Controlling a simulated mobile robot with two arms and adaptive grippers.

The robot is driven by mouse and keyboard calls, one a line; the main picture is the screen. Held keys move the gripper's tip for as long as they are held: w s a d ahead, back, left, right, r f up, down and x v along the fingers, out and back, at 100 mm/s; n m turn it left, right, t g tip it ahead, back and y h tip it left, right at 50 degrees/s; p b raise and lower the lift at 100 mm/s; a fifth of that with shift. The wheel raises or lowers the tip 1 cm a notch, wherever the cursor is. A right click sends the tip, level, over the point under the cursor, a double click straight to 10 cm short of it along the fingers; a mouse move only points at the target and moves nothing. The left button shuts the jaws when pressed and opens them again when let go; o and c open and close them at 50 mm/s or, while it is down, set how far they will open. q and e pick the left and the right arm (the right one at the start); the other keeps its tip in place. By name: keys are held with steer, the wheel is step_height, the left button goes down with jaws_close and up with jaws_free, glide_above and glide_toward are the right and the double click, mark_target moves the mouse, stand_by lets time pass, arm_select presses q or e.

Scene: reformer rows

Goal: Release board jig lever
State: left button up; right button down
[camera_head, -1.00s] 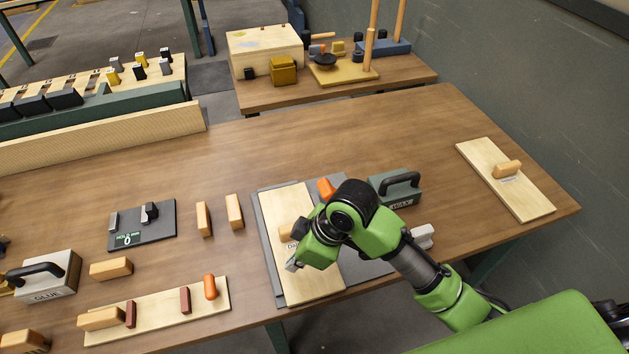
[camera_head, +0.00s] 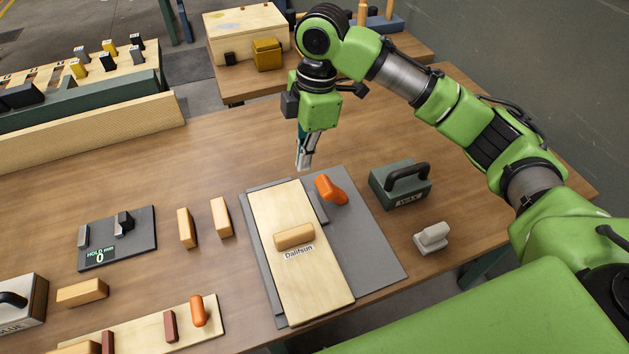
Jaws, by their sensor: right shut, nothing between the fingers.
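The board jig is a grey plate (camera_head: 375,262) on the wooden table. A pale wooden board (camera_head: 318,286) with a block handle (camera_head: 294,237) and the label "Dalifsun" lies on it. An orange lever (camera_head: 330,190) stands at the jig's far right, beside the board. A darker grey piece (camera_head: 316,206) sits between lever and board. My right gripper (camera_head: 304,164) is shut and empty, pointing down above the table just beyond the jig's far edge, up and left of the lever and apart from it. My left gripper is not in view.
A green "WAX" block (camera_head: 399,187) and a light grey piece (camera_head: 431,238) stand right of the jig. Two wooden blocks (camera_head: 221,217) and a dark display panel (camera_head: 117,238) lie left. A board with another orange lever (camera_head: 198,311) is at front left.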

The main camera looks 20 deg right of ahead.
steer(key=f, duration=0.3)
steer(key=a+f+p, duration=0.1)
steer(key=f, duration=0.4)
steer(key=shift+s+a+f, duration=0.1)
steer(key=shift+a+f, duration=0.05)
steer(key=shift+f, duration=0.25)
steer(key=d+p, duration=0.1)
steer(key=d, duration=0.1)
steer(key=shift+d+f+p, duration=0.2)
steer(key=shift+d+p, duration=0.15)
steer(key=shift+p, duration=0.05)
steer(key=shift+d, duration=0.6)
steer(key=shift+a, duration=0.1)
steer(key=shift+r, duration=0.15)
